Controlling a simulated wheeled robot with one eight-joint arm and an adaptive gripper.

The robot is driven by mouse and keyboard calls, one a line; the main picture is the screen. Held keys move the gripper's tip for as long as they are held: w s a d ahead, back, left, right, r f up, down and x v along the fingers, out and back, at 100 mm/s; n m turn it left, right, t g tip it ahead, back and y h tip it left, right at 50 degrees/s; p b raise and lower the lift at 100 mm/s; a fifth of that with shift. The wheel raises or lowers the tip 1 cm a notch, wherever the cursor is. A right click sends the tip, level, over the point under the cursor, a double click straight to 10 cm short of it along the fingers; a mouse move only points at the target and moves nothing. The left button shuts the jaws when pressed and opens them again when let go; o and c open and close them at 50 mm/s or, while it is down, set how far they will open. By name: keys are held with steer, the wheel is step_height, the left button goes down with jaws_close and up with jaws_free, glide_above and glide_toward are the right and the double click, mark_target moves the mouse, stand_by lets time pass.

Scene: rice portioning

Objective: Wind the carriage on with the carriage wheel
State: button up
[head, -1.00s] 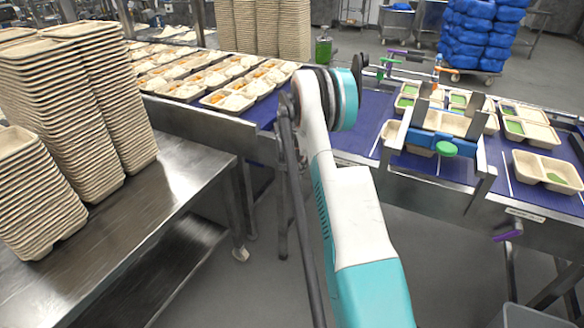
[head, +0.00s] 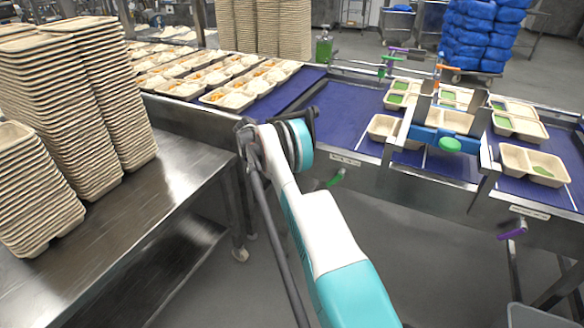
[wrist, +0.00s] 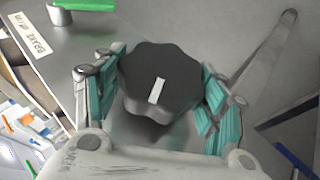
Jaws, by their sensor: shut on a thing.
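The carriage wheel (wrist: 160,82), a dark lobed knob with a white mark on top, fills the middle of the wrist view. My gripper (wrist: 160,95) is shut on it, with a teal finger on each side. In the head view my arm hides the wheel and the gripper. Several beige trays (head: 513,156), some with green food inside, stand on the blue bed (head: 345,115) on the right. A frame with a blue bar (head: 425,135) and a green knob (head: 450,145) stands over the bed. Which part is the carriage I cannot tell for sure.
A green lever (wrist: 85,5) sits by a label reading BRAKE (wrist: 32,35). A purple handle (head: 513,230) sticks out at the front right. Stacked empty trays (head: 85,110) stand on the steel table (head: 180,185) at left. Filled trays (head: 228,98) stand behind.

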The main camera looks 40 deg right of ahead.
steer(key=shift+f+g+h+b, duration=0.1)
steer(key=shift+g+h+b, duration=0.25)
steer(key=shift+g, duration=0.15)
stand_by(0.3)
steer(key=o, duration=1.1)
steer(key=v, duration=1.2)
steer(key=shift+w+f, duration=0.1)
steer(key=shift+w, duration=0.05)
